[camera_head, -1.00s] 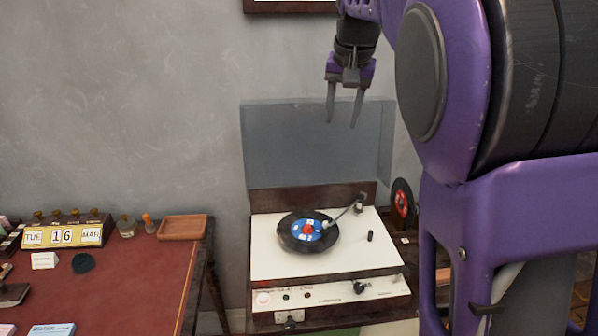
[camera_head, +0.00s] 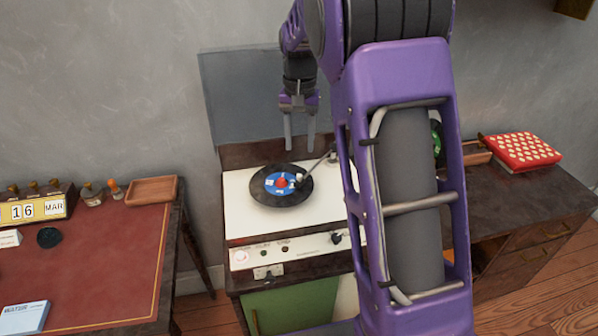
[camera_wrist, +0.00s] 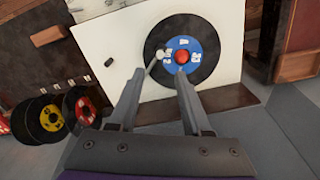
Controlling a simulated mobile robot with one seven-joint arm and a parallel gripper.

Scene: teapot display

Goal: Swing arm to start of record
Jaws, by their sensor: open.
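A black record with a blue label (camera_head: 281,186) lies on the white-topped record player (camera_head: 240,214). The record also shows in the wrist view (camera_wrist: 209,63), with a red piece at its middle. The tonearm (camera_head: 317,164) comes from the back right of the deck, and its head lies over the record's label, near the middle. In the wrist view the tonearm (camera_wrist: 153,66) also ends at the label. I cannot tell whether its tip touches. My gripper (camera_head: 300,147) is open and empty, pointing down above the back of the deck, apart from the tonearm.
The player's clear lid (camera_head: 240,105) stands raised behind the deck. A red-topped desk (camera_head: 90,270) with a wooden tray (camera_head: 152,190) is at left. A red patterned box (camera_head: 519,152) sits on the right cabinet. Several records (camera_wrist: 45,120) stand beside the player.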

